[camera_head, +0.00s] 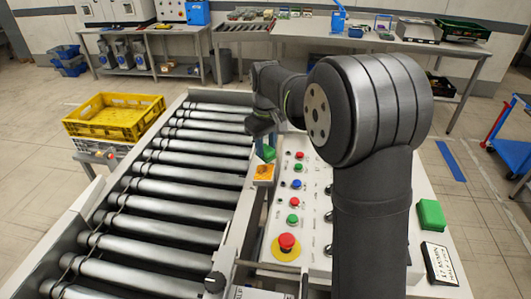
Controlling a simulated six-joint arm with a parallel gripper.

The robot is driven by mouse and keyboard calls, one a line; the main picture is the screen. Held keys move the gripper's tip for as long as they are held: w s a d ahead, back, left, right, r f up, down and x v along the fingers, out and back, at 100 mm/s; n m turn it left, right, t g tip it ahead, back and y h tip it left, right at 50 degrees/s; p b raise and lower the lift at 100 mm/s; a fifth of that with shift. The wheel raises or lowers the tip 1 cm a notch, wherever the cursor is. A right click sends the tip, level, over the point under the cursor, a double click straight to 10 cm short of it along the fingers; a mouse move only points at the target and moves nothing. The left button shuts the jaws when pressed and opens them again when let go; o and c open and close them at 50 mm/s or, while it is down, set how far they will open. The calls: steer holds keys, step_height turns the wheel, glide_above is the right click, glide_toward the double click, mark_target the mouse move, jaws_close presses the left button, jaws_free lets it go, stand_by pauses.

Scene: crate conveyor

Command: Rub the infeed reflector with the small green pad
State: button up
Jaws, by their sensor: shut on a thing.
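My gripper (264,140) points down over the right rail of the roller conveyor, partly hidden by my own arm. It is shut on the small green pad (269,154), which shows at the fingertips. An orange block (263,173), which looks like the infeed reflector, sits right below the pad by the rail. The pad is very close above it; I cannot tell whether they touch.
The roller conveyor (165,185) fills the left. A control panel (310,190) with buttons and a red emergency stop (287,242) stands right of the rail. A yellow crate (115,116) stands at left.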

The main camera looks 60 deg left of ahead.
steer(key=shift+r, duration=2.55)
steer(key=w+d+f+m, duration=0.4)
steer(key=w+d, duration=0.6)
steer(key=w, duration=0.4)
steer(key=w+d+f+m, duration=0.3)
steer(key=w+d+m, duration=0.1)
steer(key=w+d, duration=0.85)
steer(key=w+d+f+m, duration=0.1)
steer(key=w+d, duration=0.2)
steer(key=d, duration=0.2)
steer(key=w+d+f+m, duration=0.1)
steer(key=w+d+m, duration=0.1)
steer(key=w+d, duration=0.2)
steer(key=w+d+f+m, duration=0.1)
steer(key=w+d, duration=0.2)
steer(key=d, duration=0.3)
steer(key=shift+w+d+f+m, duration=0.15)
steer(key=shift+w+f+m, duration=0.15)
steer(key=shift+m, duration=0.1)
steer(key=s+d+f+m, duration=0.2)
steer(key=d+f+m, duration=0.1)
steer(key=d+f, duration=0.3)
steer(key=s+d+f+m, duration=0.2)
steer(key=d+f, duration=0.5)
steer(key=d, duration=0.4)
steer(key=shift+s+d+m, duration=0.2)
steer(key=shift+d+m, duration=0.05)
steer(key=shift+m, duration=0.25)
